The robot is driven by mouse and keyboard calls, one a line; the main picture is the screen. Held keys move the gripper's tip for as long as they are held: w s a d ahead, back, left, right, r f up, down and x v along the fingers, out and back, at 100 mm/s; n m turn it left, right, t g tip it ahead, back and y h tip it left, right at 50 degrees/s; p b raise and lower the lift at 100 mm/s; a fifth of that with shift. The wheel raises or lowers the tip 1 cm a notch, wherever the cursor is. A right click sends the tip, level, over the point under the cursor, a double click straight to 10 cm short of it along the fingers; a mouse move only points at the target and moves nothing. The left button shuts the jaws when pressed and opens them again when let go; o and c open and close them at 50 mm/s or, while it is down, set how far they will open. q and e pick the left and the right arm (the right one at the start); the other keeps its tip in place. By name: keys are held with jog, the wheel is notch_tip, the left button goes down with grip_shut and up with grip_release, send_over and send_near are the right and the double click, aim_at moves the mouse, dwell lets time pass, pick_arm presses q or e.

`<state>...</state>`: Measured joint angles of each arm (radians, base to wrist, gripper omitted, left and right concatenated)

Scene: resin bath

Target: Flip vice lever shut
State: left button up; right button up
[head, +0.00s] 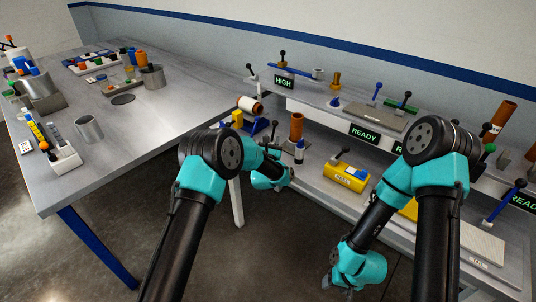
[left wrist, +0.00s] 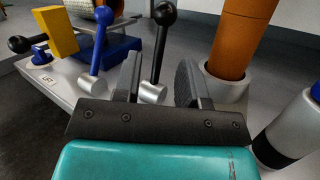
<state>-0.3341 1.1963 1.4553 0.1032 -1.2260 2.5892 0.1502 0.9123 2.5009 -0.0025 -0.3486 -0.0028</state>
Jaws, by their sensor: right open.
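The blue vice (head: 256,128) with its yellow block (head: 237,118) stands at the left end of the lower bench. The left wrist view shows the yellow block (left wrist: 56,31), a blue-handled lever (left wrist: 99,50) and a black-knobbed lever (left wrist: 161,45) on silver pivots, both upright. I cannot tell which lever is the vice's. My left gripper (left wrist: 158,80) is open, in front of these levers; the black-knobbed lever shows between its fingers with gaps on both sides. In the head view the left gripper (head: 288,176) is partly hidden. My right gripper (head: 332,284) is open and low, in front of the bench.
An orange cylinder (left wrist: 238,40) stands in a silver holder right of my left gripper, with a black-and-white bottle (left wrist: 287,132) close by. A yellow box (head: 346,177) lies further right on the bench. The left table (head: 150,120) holds cups and tools. Open floor lies between.

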pick_arm(q)
jog(key=r+v, duration=0.1)
jog(key=v, duration=0.7)
jog(key=shift+s+r, duration=0.3)
